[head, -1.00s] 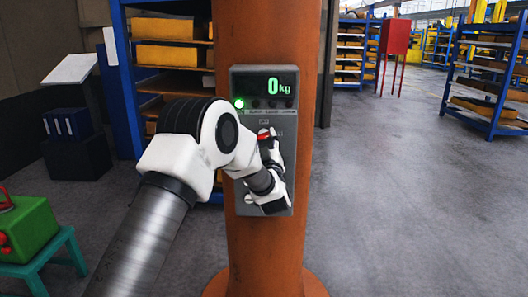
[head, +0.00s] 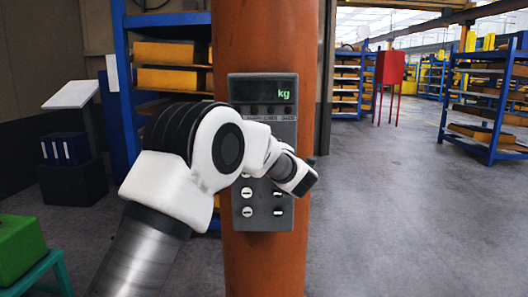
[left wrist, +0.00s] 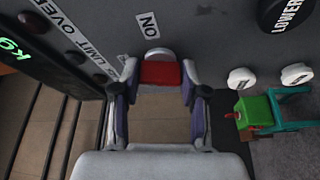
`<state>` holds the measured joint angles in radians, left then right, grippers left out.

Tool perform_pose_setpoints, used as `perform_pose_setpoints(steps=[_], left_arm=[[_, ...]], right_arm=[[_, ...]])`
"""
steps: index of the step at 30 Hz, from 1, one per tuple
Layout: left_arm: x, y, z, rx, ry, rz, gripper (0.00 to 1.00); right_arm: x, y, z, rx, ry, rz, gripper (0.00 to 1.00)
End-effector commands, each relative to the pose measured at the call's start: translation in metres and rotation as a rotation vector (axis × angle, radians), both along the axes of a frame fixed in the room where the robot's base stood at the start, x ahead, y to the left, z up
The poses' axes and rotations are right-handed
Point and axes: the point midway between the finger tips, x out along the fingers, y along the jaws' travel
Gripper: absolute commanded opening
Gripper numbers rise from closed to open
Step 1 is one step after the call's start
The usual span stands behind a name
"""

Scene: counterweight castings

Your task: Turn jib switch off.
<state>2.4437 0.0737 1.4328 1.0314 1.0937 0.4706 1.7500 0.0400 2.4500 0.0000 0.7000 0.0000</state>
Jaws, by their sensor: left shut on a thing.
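The jib control panel (head: 262,220) is a grey box on an orange column, with a dark display (head: 263,90) at its top showing green "kg" and no digit. In the left wrist view, the red switch handle (left wrist: 160,73) sits between my left gripper's (left wrist: 158,80) two fingers, which are shut on it. An ON label (left wrist: 148,25) is on the panel beside it. In the head view my left gripper (head: 300,180) is at the panel's right edge; its fingertips and the switch are hidden behind my wrist. My right gripper is not in view.
A black LOWER button (left wrist: 288,12) and white round controls (left wrist: 241,78) are on the panel near my gripper. The orange column (head: 268,40) stands directly behind the panel. A green box (head: 18,245) is at lower left.

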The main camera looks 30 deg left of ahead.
Motion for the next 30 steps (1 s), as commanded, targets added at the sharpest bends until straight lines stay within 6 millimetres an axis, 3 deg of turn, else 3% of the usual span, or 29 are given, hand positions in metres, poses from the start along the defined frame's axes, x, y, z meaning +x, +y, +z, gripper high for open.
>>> perform_pose_setpoints(steps=[12, 30], left_arm=[[0.0, 0.0001, 0.0006, -0.2, -0.123, 0.001, 0.09], [0.0, 0.0002, 0.0005, -0.236, -0.143, 0.0, 0.09]], right_arm=[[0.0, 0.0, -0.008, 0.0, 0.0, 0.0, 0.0], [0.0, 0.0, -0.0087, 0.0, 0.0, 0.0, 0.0]])
